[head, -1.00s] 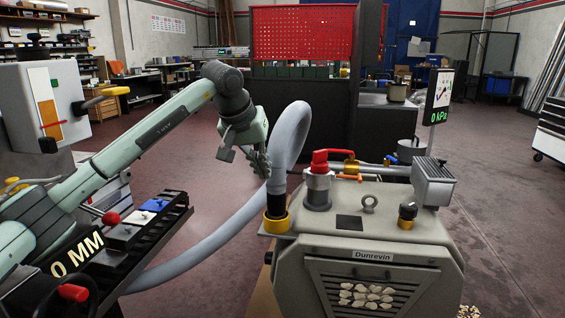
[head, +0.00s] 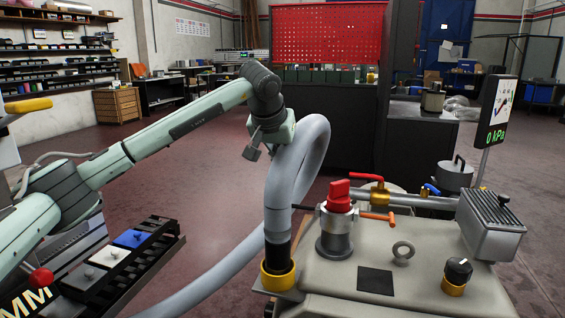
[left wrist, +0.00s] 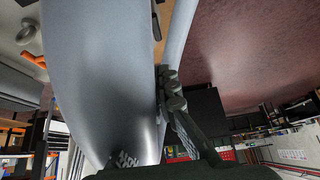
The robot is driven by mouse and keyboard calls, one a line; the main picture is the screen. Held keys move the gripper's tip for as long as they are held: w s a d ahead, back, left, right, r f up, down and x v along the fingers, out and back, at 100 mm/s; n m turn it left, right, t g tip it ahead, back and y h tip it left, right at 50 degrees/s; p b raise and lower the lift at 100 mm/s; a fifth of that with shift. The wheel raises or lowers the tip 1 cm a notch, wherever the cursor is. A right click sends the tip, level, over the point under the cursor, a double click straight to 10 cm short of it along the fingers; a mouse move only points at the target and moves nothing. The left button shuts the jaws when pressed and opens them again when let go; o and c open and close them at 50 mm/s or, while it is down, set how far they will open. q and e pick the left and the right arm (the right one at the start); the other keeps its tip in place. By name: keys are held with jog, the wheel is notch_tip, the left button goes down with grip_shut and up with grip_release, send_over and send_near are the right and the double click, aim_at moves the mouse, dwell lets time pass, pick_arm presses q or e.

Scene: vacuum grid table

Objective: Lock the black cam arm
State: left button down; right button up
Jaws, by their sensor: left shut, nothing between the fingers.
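A thick grey hose (head: 305,150) loops up from a black coupling (head: 278,257) in a yellow ring (head: 277,279) on the machine's left corner. A thin black bar (head: 303,207) juts right from behind the hose; I cannot tell whether it is the black cam arm. My right gripper is not in view.
The machine top (head: 400,285) carries a red-capped valve (head: 338,196), an orange lever (head: 378,218), an eye ring (head: 403,249), a black knob (head: 458,271) and a grey finned box (head: 491,224). A gauge screen (head: 495,112) reads 0 kPa. A slotted rack (head: 125,262) stands at left.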

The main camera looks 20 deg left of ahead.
aim_at(300, 207)
pick_arm(q)
jog(key=x, duration=0.6)
jog(key=shift+f, duration=0.1)
notch_tip(300, 207, down, 2)
jog(key=shift+s+f, duration=0.35)
jog(key=shift+f, duration=0.6)
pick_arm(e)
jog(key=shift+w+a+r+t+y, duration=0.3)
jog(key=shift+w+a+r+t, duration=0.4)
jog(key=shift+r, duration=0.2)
pick_arm(q)
jog(key=shift+f+b, duration=0.1)
jog(key=shift+b, duration=0.2)
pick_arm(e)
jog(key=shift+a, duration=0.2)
